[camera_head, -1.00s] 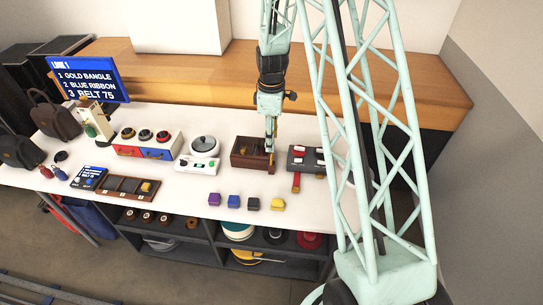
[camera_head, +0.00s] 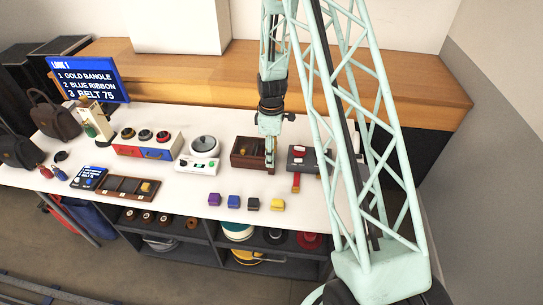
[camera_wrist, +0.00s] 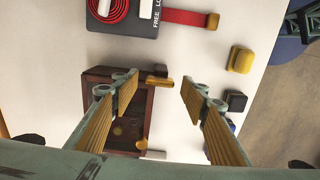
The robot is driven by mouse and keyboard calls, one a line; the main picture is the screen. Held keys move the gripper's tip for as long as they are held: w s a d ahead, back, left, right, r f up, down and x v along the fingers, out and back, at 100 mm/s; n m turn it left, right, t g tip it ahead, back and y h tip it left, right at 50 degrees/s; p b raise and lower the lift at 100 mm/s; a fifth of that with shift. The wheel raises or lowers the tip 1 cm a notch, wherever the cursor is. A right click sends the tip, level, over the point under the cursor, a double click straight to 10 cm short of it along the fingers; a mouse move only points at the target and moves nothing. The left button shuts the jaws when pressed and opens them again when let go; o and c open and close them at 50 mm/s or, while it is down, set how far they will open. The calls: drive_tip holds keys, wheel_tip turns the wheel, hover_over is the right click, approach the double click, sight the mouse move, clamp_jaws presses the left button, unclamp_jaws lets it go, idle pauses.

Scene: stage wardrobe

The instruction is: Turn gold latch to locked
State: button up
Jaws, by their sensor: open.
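A brown wooden box (camera_head: 240,154) stands on the white table, and my gripper (camera_head: 270,162) is at its right end. In the wrist view the box (camera_wrist: 142,122) shows partly behind the left finger, with small gold pieces inside. A gold latch-like bar (camera_wrist: 160,82) sticks out from its upper right corner, between my fingertips. My gripper (camera_wrist: 160,92) is open and empty, with a finger on either side of the bar. I cannot tell whether either finger touches it. No lock marking shows on the box.
A dark device (camera_wrist: 128,22) labelled FREE and LO, cut off, lies close by with a red strap (camera_wrist: 185,17). It also shows in the head view (camera_head: 298,164). Yellow (camera_head: 278,205), black and blue blocks sit in front. A white dial device (camera_head: 200,160) is left of the box.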

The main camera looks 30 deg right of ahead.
drive_tip(key=shift+f, duration=0.15)
drive_tip(key=shift+c, duration=0.2)
drive_tip(key=c, duration=0.8)
